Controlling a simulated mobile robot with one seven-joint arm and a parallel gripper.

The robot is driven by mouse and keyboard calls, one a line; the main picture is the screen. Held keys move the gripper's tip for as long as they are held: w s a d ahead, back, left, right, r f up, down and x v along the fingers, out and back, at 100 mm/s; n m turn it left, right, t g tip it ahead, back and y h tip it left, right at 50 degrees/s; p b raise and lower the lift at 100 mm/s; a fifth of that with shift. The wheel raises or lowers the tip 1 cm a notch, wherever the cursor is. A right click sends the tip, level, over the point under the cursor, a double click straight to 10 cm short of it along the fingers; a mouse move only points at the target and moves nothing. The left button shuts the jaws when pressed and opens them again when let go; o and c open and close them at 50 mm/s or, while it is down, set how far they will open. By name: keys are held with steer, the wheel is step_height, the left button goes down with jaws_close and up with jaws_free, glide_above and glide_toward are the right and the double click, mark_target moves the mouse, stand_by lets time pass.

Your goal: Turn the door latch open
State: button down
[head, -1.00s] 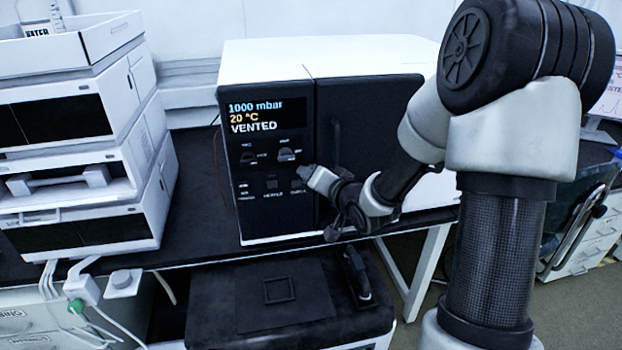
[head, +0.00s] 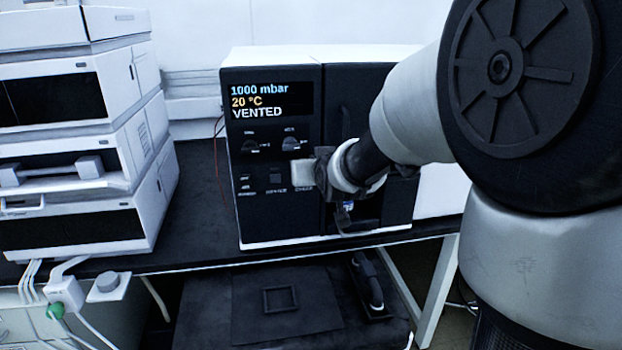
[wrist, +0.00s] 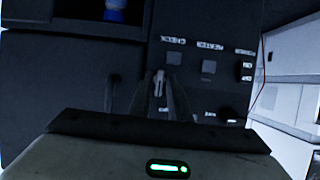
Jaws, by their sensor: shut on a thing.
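The vacuum oven's dark door (head: 400,205) fills the right of its front in the head view, mostly behind my arm, and appears shut. The latch shows in the wrist view as a small pale metal lever (wrist: 158,82) by the seam between door and control panel. My gripper (wrist: 160,98) is shut on the latch, its dark fingers on either side of it. In the head view my wrist is in front of the door's left edge and hides the latch and fingertips. How far the latch is turned cannot be told.
The control panel (head: 270,150) reads 1000 mbar, 20 °C, VENTED. A white instrument stack (head: 150,185) stands to the left, with bare dark bench (head: 200,190) between. A lower dark surface (head: 220,310) bears a square frame (head: 279,299) and a dark handled tool (head: 370,285).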

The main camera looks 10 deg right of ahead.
stand_by(0.5)
steer(key=c, duration=1.8)
jaws_free()
steer(key=shift+c, duration=0.2)
steer(key=p+v, duration=0.3)
steer(key=v, duration=1.4)
steer(key=shift+s+r, duration=0.15)
steer(key=shift+a, duration=0.1)
